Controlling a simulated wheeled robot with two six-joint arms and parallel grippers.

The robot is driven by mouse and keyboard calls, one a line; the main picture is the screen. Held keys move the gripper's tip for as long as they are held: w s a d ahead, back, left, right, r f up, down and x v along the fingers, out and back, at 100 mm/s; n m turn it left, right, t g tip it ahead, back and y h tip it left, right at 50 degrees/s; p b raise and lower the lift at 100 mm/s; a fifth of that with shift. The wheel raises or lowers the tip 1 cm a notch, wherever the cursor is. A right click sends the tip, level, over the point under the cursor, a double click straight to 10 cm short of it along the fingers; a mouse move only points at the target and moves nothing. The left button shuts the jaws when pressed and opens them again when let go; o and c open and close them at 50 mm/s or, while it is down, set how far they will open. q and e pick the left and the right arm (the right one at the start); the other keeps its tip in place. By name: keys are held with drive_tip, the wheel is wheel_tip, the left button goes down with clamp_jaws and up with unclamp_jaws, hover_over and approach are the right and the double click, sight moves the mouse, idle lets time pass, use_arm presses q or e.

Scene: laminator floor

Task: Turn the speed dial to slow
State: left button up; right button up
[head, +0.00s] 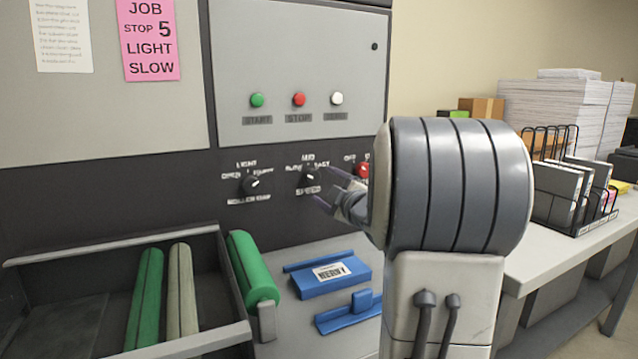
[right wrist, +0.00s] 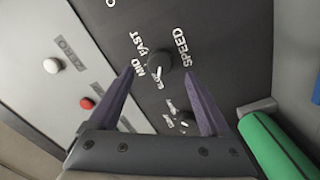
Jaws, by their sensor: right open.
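The speed dial (head: 310,178) is a small black knob on the dark panel, with MID above it, SLOW and FAST labels around it and SPEED below. It also shows in the right wrist view (right wrist: 167,80), with a small white mark; which setting the mark points at is too fine to tell. My right gripper (head: 326,188) is open, with its purple fingertips close in front of and to the right of the dial in the head view. In the right wrist view the dial appears between the open fingers (right wrist: 158,82); contact cannot be made out. My left gripper is not in view.
A roller gap dial (head: 250,185) sits left of the speed dial, and a red knob (head: 362,169) is just right. Green, red and white buttons (head: 298,100) are above. A pink job note (head: 150,40) reads STOP 5, LIGHT, SLOW. A green roller (head: 250,268) and blue parts (head: 330,275) lie below.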

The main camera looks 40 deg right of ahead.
drive_tip(key=shift+v, duration=2.2)
